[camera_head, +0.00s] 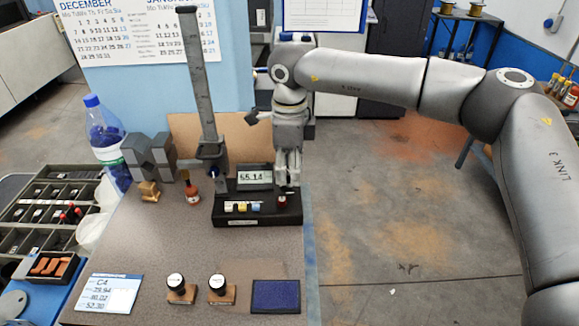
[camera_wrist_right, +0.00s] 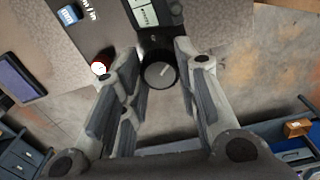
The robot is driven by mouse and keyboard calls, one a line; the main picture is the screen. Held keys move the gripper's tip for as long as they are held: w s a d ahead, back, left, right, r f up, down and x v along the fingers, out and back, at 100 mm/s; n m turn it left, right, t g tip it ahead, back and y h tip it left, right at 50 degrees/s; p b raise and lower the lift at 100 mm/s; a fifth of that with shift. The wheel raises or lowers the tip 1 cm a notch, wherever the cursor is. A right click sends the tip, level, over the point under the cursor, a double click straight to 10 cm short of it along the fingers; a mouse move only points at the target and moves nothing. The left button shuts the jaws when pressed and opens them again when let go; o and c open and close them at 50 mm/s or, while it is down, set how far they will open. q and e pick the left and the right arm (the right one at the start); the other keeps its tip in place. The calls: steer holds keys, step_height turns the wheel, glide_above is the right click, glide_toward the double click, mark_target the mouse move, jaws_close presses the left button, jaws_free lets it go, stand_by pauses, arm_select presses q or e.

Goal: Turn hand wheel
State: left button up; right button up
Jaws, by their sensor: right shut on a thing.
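The hand wheel (camera_wrist_right: 160,75) is a dark round knob with a grey face. In the right wrist view it sits between the two fingers of my right gripper (camera_wrist_right: 152,92), which is shut on it. In the head view my right gripper (camera_head: 287,178) points down at the right end of a black measuring device (camera_head: 250,219), and it hides the wheel. The device has a tall grey column (camera_head: 198,80) and a display (camera_head: 254,177) that reads about 55.14. My left gripper is not in view.
Two stampers (camera_head: 217,290), a blue pad (camera_head: 275,297) and a card (camera_head: 108,293) lie in front. A bottle (camera_head: 103,135) stands left. The floor on the right is open.

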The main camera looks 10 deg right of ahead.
steer(key=m+b, duration=0.3)
steer(key=shift+f, duration=0.15)
steer(key=m+b, duration=0.2)
steer(key=m, duration=0.1)
steer(key=shift+m+b, duration=0.7)
steer(key=shift+m, duration=0.1)
steer(key=shift+r, duration=0.2)
steer(key=o, duration=1)
steer(key=shift+o, duration=0.2)
